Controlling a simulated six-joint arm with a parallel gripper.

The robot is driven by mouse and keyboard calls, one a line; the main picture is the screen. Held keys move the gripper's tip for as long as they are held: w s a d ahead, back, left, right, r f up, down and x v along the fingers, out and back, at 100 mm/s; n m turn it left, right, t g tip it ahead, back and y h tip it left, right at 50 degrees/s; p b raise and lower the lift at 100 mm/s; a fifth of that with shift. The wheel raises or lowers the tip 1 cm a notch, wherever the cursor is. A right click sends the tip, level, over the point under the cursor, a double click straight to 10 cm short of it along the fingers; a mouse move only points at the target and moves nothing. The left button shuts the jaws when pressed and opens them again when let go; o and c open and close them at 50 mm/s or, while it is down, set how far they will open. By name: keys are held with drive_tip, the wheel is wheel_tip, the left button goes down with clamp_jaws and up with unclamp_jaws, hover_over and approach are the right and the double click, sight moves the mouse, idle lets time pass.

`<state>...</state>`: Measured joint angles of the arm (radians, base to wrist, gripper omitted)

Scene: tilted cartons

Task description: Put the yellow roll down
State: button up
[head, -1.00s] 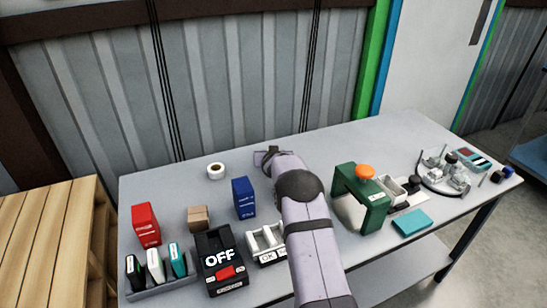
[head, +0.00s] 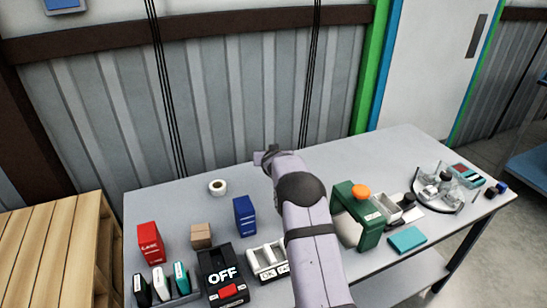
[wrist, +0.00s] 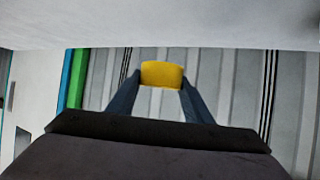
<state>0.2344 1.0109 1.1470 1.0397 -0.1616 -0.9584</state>
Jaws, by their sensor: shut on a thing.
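The yellow roll (wrist: 162,74) shows in the wrist view between the two dark fingertips of my gripper (wrist: 160,80), which is shut on it. The wrist view is upside down, with the pale table top along its upper edge and the ribbed wall behind the roll. In the head view my gripper (head: 266,157) is at the far edge of the table (head: 330,170), seemingly above it. The yellow roll cannot be made out there. I cannot tell the exact gap between roll and table.
A white roll (head: 218,187) lies left of my gripper. A blue carton (head: 244,216), a small brown box (head: 201,236) and a red carton (head: 150,243) stand nearer. A green device (head: 356,215) stands to the right of my arm. The table's back right is clear.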

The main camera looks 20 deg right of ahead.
drive_tip(key=shift+r+p, duration=0.45)
drive_tip(key=shift+r, duration=0.6)
drive_tip(key=shift+a, duration=0.1)
